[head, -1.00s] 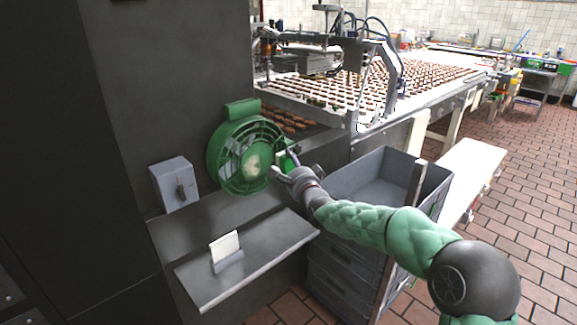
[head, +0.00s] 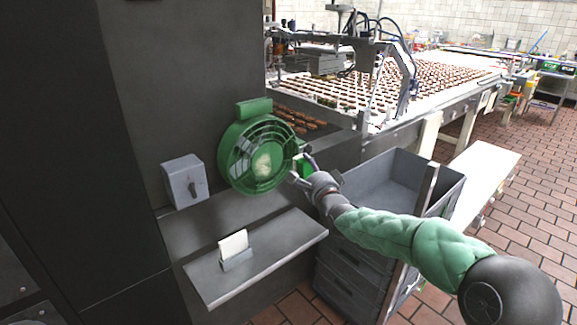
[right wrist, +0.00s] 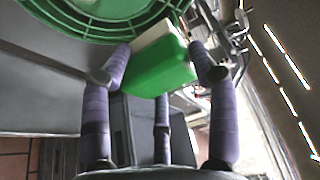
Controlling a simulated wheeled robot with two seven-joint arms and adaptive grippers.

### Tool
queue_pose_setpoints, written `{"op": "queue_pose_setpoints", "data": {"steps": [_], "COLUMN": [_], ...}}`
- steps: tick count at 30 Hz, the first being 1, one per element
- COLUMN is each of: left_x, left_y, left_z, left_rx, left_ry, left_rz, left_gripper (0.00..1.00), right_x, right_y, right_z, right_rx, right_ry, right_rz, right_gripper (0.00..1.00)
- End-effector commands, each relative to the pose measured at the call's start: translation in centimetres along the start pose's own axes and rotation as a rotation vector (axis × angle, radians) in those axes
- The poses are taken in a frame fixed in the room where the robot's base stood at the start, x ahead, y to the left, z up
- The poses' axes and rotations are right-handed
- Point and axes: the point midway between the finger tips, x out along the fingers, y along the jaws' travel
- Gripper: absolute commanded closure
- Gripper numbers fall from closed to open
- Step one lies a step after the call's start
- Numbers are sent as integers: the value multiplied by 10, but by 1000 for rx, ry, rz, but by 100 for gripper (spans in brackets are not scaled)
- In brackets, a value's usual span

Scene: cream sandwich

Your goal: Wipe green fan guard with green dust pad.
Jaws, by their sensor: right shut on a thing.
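The green fan guard (head: 238,158) is a round cage on the front of a green fan mounted against the dark machine wall. It also shows at the top of the right wrist view (right wrist: 75,22). My right gripper (head: 300,172) is just to the right of the guard. It is shut on the green dust pad (right wrist: 160,68), a green block with a pale layer on its far side. The pad also shows in the head view (head: 303,165), close to the guard's right rim. I cannot tell whether the pad touches the guard. My left gripper is not in view.
A grey switch box (head: 184,182) is left of the fan. Below is a grey shelf (head: 270,255) with white cards in a holder (head: 235,248). Grey stacked crates (head: 400,182) stand under my right arm. A conveyor (head: 440,75) with biscuits runs behind.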

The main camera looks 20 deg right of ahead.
Motion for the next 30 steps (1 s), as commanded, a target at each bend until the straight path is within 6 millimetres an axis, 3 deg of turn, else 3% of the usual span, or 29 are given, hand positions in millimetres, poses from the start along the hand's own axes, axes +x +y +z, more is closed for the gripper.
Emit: {"op": "queue_pose_setpoints", "data": {"steps": [5, 18, 24, 30], "left_x": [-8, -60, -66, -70], "left_y": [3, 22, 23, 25], "left_z": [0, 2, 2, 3], "left_rx": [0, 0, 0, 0], "left_ry": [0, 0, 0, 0], "left_rz": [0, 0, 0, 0], "left_gripper": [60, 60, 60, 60], "right_x": [0, -20, -22, -9], "right_y": [0, 18, 24, 24], "right_z": [10, 80, 88, 93], "right_rx": [3, 4, 0, 0], "right_ry": [-7, -18, -13, -13], "right_rz": [0, 0, 1, 1], "right_gripper": [66, 66, 66, 66]}}
